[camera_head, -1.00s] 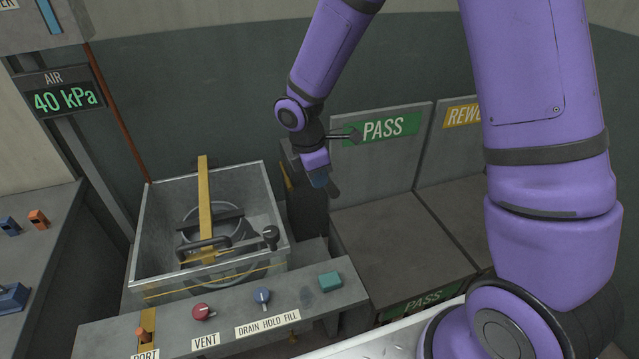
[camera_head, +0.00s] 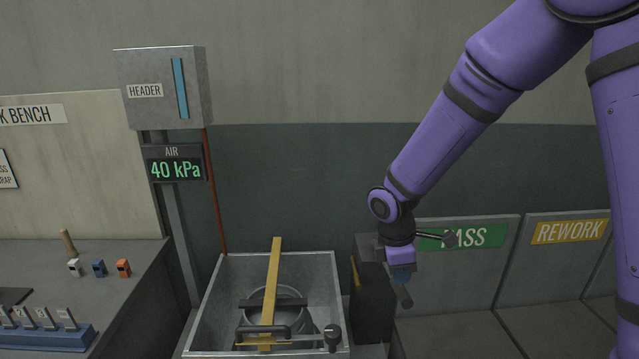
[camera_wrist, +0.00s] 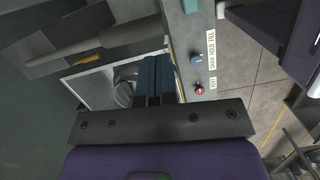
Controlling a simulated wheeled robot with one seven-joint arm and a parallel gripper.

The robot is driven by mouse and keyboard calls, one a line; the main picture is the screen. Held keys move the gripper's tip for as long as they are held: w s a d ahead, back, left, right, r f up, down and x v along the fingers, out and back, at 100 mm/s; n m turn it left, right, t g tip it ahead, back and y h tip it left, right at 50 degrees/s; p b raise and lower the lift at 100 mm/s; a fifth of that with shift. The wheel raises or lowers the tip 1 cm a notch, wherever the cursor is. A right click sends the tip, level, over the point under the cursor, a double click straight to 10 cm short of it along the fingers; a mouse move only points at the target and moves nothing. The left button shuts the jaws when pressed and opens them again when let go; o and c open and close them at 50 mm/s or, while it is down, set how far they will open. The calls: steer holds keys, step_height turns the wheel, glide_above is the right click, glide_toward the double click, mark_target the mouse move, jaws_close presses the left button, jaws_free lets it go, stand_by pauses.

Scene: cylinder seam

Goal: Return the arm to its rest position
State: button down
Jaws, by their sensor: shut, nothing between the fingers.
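My purple arm comes down from the upper right in the head view. My gripper (camera_head: 402,288) hangs at its end, to the right of the metal tank and in front of the PASS panel. Its fingers point down, are together and look empty. In the wrist view the closed blue fingers (camera_wrist: 155,80) show against the tank, with nothing between them. The tank (camera_head: 205,310) is an open grey box. A yellow bar (camera_head: 271,280) lies across it over a round vessel (camera_head: 308,300).
A dark upright block (camera_head: 372,305) stands between the tank and the PASS bay (camera_head: 450,280). The REWORK panel (camera_head: 570,245) is farther right. The AIR display (camera_head: 175,163) reads 40 kPa below the HEADER box (camera_head: 160,90). A workbench (camera_head: 120,300) is at left. A red knob (camera_wrist: 199,91) shows in the wrist view.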

steer(key=s+d+r+m+t, duration=0.1)
steer(key=s+d+r+m, duration=0.1)
steer(key=r, duration=0.3)
steer(key=s+d+r+m, duration=0.2)
steer(key=r, duration=0.3)
steer(key=s+d+r+m+t+y, duration=0.1)
steer(key=s+d+r+m+t, duration=0.1)
steer(key=s+r+m, duration=0.4)
steer(key=s+d+r+m+t+y, duration=0.1)
steer(key=s+d+r+m, duration=0.3)
steer(key=s, duration=0.9)
step_height(320, 180, up, 5)
steer(key=m+t, duration=0.1)
steer(key=m, duration=0.1)
steer(key=shift+d+f+m, duration=0.15)
steer(key=shift+d+m, duration=0.05)
steer(key=shift+m, duration=0.1)
